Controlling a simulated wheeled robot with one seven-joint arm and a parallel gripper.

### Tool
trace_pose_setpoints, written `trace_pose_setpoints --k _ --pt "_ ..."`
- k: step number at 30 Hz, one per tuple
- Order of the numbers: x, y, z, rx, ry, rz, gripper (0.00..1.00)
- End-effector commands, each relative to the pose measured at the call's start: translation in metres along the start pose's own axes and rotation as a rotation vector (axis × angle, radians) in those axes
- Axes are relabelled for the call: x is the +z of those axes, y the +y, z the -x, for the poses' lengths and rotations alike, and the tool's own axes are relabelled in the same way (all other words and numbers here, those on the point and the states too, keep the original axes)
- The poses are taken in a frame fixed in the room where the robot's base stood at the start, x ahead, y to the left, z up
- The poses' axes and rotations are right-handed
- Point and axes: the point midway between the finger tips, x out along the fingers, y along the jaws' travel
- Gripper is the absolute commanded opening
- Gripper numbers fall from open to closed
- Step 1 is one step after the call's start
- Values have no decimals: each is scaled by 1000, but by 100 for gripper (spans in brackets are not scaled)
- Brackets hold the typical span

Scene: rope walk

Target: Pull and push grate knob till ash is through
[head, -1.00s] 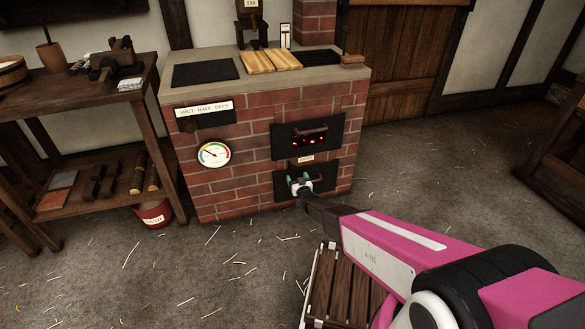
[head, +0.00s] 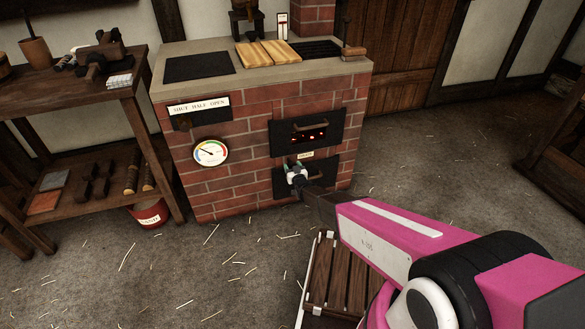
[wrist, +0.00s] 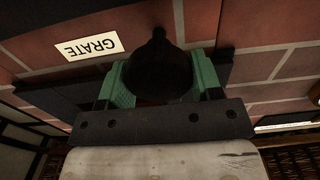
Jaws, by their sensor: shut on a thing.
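The brick stove (head: 235,185) stands ahead with a glowing firebox door (head: 308,132) and a dark lower door (head: 318,175). My gripper (head: 297,169) is at the lower door, just below a small white label. In the wrist view the label reads GRATE (wrist: 88,48), upside down. There the green fingers of my gripper (wrist: 162,85) are shut on the dark, rounded grate knob (wrist: 160,72), one on each side. The knob is in deep shadow, and my gripper hides it in the head view. No ash is visible.
A gauge (head: 211,152) and a SHUT HALF OPEN plate (head: 199,106) are on the stove's left front. A red bucket (head: 150,214) stands by the workbench (head: 68,88) at left. A slatted wooden thing (head: 335,275) lies low beneath my arm.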

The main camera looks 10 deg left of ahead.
Motion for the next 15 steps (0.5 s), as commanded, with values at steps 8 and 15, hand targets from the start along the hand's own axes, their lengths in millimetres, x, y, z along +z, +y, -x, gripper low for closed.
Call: trace_pose_setpoints --k 8,15 --pt "-1 0 36 0 -1 -1 16" --pt "0 0 65 0 0 -1 16"
